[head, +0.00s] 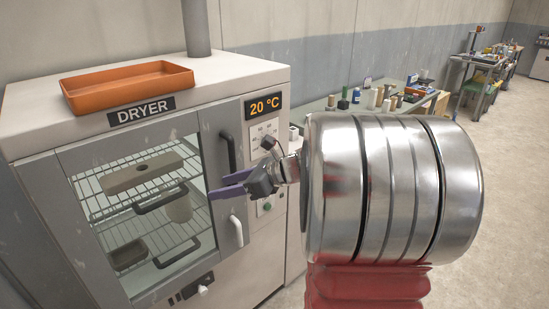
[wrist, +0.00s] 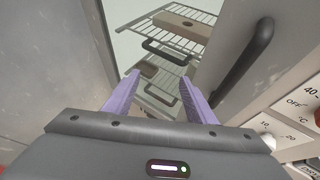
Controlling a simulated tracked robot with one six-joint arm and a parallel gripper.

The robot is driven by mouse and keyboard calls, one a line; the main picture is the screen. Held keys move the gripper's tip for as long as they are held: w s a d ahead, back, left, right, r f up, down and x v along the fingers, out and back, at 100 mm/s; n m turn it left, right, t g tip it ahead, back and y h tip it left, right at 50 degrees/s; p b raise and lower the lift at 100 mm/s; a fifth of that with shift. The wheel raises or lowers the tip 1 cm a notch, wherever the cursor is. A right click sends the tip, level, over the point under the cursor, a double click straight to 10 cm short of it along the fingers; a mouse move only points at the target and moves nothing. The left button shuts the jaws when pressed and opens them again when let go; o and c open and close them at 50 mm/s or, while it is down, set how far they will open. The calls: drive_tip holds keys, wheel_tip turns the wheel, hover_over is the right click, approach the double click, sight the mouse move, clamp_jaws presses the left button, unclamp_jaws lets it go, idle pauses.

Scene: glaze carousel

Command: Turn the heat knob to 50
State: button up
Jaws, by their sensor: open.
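The dryer (head: 215,78) stands at the left in the head view, and its display (head: 265,105) reads 20 °C. Below the display is a white control panel (head: 258,132) with a printed scale, partly hidden by my gripper and arm. I cannot make out the heat knob there. In the wrist view, the panel (wrist: 300,105) shows at the right edge with the marks OFF, 10, 20 and 40. A pale rounded part (wrist: 268,141) beside my gripper housing may be a knob. My gripper (head: 220,185) is open and empty, its purple fingers (wrist: 158,82) in front of the dryer door.
A dark door handle (head: 228,152) stands out between the glass door and the panel. A white lever (head: 236,231) sits below. Behind the glass, wire racks (head: 150,192) hold several items. An orange tray (head: 128,84) lies on top. A cluttered bench (head: 436,104) stands behind; floor at right is clear.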

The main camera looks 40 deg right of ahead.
drive_tip(key=s+a+f+n+g+h, duration=0.1)
drive_tip(key=s+a+n+g, duration=0.2)
drive_tip(key=s+a+n, duration=0.35)
drive_tip(key=s+a+n+g+h, duration=0.1)
drive_tip(key=s+a+n+g, duration=0.25)
drive_tip(key=a+n, duration=0.45)
drive_tip(key=s+a+n+t+h, duration=0.1)
drive_tip(key=s+a+n+h, duration=0.2)
drive_tip(key=s+n, duration=0.9)
drive_tip(key=n+h, duration=0.2)
drive_tip(key=n, duration=0.1)
drive_tip(key=shift+f+n, duration=0.25)
drive_tip(key=shift+n, duration=0.1)
drive_tip(key=shift+c, duration=0.5)
